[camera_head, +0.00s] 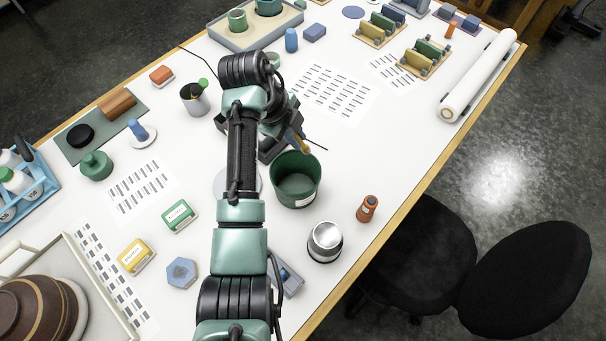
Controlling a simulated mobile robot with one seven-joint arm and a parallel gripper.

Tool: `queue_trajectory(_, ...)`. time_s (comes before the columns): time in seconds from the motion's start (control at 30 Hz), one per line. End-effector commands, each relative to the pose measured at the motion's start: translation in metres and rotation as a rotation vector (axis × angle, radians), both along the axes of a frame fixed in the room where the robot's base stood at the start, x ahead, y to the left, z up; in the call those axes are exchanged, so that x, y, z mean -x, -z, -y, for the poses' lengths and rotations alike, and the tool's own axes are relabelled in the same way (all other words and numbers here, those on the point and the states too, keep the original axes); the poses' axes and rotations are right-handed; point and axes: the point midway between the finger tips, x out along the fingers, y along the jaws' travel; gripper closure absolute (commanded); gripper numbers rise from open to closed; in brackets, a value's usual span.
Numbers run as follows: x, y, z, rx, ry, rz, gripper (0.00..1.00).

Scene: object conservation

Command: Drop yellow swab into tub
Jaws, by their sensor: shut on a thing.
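The yellow swab (305,147) shows as a small yellow tip at the far rim of the green tub, beside my gripper's fingers. My gripper (294,143) is shut on the swab; my arm hides part of the hold. The dark green tub (296,190) stands upright and open on the white table, just in front of the gripper in the picture. Its visible inside looks empty.
A metal cup (325,241) and an orange bottle (367,208) stand near the tub by the table's right edge. A grey cup (195,98) holding a green-tipped item stands left of my arm. Printed sheets (333,92) lie flat behind.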

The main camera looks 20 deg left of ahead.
Motion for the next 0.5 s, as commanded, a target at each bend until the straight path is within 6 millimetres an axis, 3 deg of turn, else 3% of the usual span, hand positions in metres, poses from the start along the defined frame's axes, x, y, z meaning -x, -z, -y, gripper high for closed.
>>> queue_trajectory(0.5, 0.001, 0.056, 0.001, 0.000, 0.001, -0.001, 1.00)
